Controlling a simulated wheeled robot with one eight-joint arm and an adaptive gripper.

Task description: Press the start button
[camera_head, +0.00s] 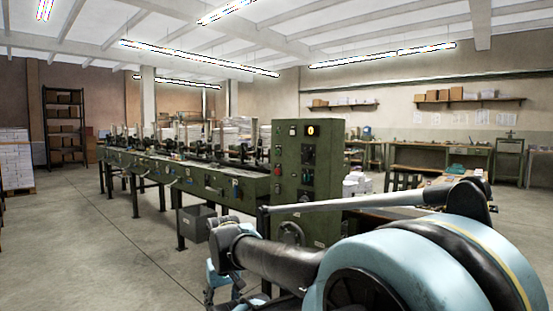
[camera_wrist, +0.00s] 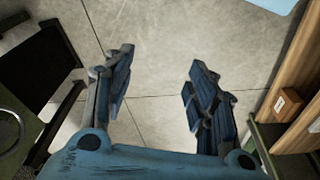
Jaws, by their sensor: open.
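A green control cabinet (camera_head: 293,215) stands at the near end of a long green machine (camera_head: 190,176) in the head view. My gripper (camera_wrist: 160,80) is open and empty in the wrist view, pointing down over bare floor. In the head view my gripper (camera_head: 221,285) hangs low, in front of and apart from the cabinet, partly cut off by the bottom edge. No button shows in the wrist view.
A grey bin (camera_head: 196,222) sits under the machine. A handwheel (camera_head: 291,233) is low on the cabinet. Workbenches (camera_head: 460,152) line the right side at the back. The floor (camera_head: 95,250) at left is clear. A wooden edge (camera_wrist: 296,75) is close on the right in the wrist view.

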